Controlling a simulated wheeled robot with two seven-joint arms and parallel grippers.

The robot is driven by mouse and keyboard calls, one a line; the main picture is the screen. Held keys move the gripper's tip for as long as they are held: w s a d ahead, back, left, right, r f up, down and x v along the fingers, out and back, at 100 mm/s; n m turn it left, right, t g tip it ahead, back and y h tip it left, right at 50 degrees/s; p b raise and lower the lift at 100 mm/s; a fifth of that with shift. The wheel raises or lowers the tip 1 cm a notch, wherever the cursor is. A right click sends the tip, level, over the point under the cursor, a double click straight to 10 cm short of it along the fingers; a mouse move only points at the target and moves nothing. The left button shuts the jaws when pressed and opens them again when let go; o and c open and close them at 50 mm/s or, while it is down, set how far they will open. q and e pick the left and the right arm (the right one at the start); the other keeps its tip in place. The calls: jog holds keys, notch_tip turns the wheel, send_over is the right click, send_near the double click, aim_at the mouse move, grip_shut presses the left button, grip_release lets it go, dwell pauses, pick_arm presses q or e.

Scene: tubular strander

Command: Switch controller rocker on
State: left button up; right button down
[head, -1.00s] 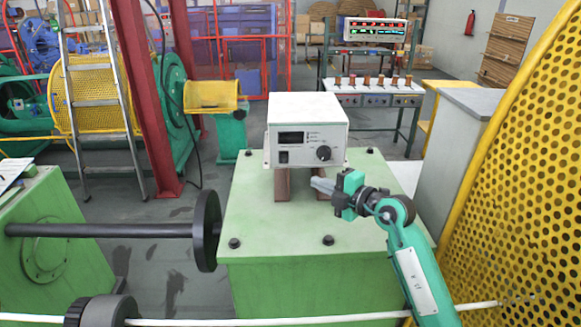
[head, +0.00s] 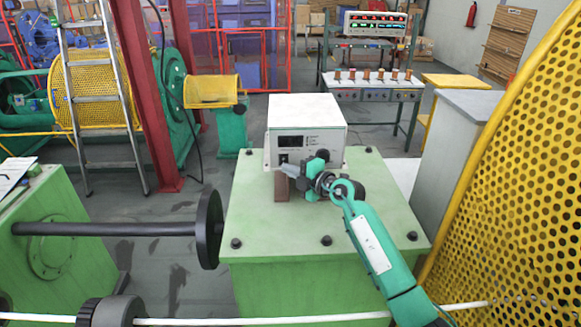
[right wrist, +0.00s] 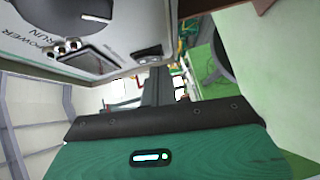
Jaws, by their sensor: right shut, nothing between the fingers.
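Contact cannot be told. My left gripper is out of view.
The green cabinet (head: 250,215) has black bolts on its top. A yellow perforated guard (head: 520,190) stands close at right, beside a grey cabinet (head: 455,150). A black disc on a shaft (head: 208,230) is at left. A white cable (head: 260,321) crosses the front.

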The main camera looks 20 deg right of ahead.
jog(key=shift+w, duration=0.25)
jog(key=shift+f, duration=0.1)
jog(key=shift+w+d+f+t+b, duration=0.1)
jog(key=shift+w+f+t+b, duration=0.15)
jog(key=shift+b, duration=0.7)
jog(key=shift+s+r+p, duration=0.1)
jog(key=shift+r+p, duration=0.15)
jog(key=shift+p, duration=0.05)
